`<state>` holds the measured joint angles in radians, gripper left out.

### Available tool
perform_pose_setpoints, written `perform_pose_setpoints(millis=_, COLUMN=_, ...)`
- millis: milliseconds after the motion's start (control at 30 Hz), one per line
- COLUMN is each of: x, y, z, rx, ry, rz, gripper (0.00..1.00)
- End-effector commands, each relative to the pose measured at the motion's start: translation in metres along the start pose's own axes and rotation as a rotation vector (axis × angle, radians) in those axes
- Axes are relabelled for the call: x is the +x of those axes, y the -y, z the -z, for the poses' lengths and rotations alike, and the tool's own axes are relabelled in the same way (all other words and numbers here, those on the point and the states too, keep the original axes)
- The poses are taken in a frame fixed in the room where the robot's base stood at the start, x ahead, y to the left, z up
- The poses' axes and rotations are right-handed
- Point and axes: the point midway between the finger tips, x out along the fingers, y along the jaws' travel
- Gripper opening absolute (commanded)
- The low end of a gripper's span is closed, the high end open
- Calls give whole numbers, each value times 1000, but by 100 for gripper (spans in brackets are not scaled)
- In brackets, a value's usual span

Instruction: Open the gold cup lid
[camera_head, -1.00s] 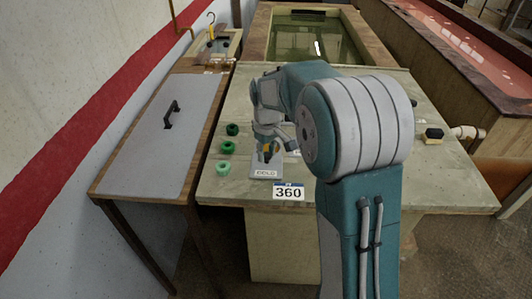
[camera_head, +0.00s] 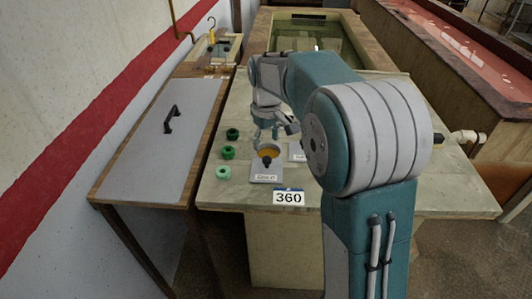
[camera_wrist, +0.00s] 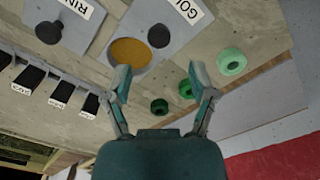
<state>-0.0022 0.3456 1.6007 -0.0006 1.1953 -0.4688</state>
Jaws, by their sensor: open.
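The gold cup (camera_head: 268,152) stands on its grey plate labelled GOLD, near the front of the work table. Its round gold-coloured inside shows uncovered in the wrist view (camera_wrist: 130,52). A dark knob (camera_head: 266,162) sits at the label side of the gold circle; it also shows in the wrist view (camera_wrist: 159,36). The lid's shape around the knob is too small to make out. My gripper (camera_wrist: 164,82) is open and empty, with its fingers spread. In the head view it hangs above and behind the cup, apart from the knob.
Several green rings (camera_head: 228,153) lie left of the gold plate. The rinse plate (camera_wrist: 75,20) with a dark knob is beside it. A 360 tag (camera_head: 289,198) is at the table's front edge. A grey-lidded bench (camera_head: 160,140) stands left.

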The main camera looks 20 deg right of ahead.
Motion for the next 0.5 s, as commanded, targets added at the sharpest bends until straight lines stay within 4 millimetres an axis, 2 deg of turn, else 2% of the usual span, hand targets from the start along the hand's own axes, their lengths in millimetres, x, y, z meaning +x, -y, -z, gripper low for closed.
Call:
perform_pose_setpoints(millis=100, x=-25, y=0, z=1, rx=0, ry=-3, rz=-2, gripper=73)
perform_pose_setpoints(millis=200, x=-41, y=0, z=1, rx=0, ry=-1, rz=-1, gripper=73)
perform_pose_setpoints(millis=333, x=-52, y=0, z=1, rx=0, ry=1, rz=0, gripper=73)
perform_pose_setpoints(millis=500, x=-56, y=0, z=1, rx=0, ry=1, rz=0, gripper=73)
